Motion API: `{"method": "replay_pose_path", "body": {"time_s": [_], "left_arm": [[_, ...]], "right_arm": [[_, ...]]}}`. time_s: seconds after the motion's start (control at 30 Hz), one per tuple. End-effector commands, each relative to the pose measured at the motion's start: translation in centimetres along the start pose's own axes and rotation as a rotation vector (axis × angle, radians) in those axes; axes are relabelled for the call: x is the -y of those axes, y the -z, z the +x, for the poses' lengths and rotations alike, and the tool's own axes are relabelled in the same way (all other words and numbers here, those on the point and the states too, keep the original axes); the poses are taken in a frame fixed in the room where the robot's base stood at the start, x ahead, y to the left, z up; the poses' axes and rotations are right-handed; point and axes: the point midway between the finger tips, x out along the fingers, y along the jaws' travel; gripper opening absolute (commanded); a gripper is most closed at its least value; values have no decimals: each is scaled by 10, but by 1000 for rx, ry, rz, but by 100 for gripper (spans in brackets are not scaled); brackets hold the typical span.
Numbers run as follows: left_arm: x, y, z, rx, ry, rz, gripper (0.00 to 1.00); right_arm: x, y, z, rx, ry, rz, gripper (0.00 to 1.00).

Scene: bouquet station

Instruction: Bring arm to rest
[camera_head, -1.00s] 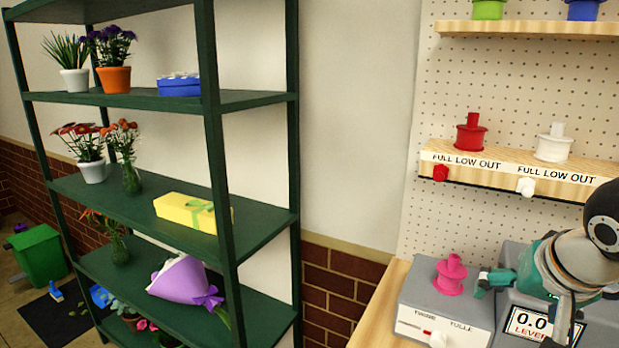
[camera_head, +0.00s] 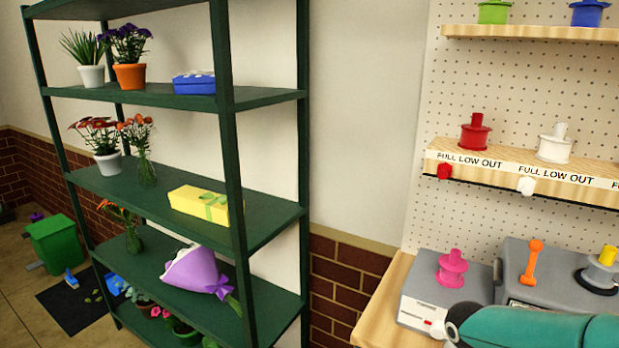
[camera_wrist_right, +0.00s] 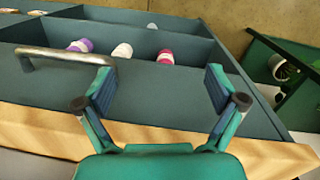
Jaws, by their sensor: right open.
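My right gripper (camera_wrist_right: 162,92) is open and empty in the right wrist view. Its two teal fingers are wide apart above a grey cabinet top with a wooden edge. In the head view only a teal part of an arm, coming in from the right, shows at the bottom right; its fingers are out of the picture. My left gripper is in neither view.
A metal handle (camera_wrist_right: 66,56) and open compartments with purple, white and pink rolls lie near the right gripper. A pink spool (camera_head: 452,268) and an orange lever (camera_head: 532,262) stand on the bench. A green shelf (camera_head: 235,150) holds plants and gifts.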

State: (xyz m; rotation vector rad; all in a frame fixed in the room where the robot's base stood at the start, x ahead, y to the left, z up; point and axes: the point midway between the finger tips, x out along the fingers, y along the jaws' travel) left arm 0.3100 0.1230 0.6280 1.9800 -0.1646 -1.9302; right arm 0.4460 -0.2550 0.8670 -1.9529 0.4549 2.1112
Motion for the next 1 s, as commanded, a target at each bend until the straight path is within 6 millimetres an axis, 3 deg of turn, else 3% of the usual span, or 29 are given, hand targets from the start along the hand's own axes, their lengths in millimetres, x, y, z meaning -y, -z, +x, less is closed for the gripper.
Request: {"method": "replay_pose_path", "body": {"time_s": [0.03, 0.2, 0.3, 0.43, 0.53, 0.73, 1.0], "left_arm": [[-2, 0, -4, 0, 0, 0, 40], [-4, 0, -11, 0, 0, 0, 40], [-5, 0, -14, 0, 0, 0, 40], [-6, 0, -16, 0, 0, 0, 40], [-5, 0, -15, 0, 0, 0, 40], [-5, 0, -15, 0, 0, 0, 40], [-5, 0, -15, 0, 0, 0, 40]], "right_arm": [[8, -18, 37, 83, 11, -27, 94], [39, -94, 140, 279, 126, -95, 94], [56, -152, 188, 358, 221, -113, 94], [73, -203, 221, 336, 325, -121, 94], [80, -205, 228, 230, 371, -135, 94], [88, -170, 229, 11, 404, -176, 94], [87, -161, 228, -30, 408, -215, 94]]}}
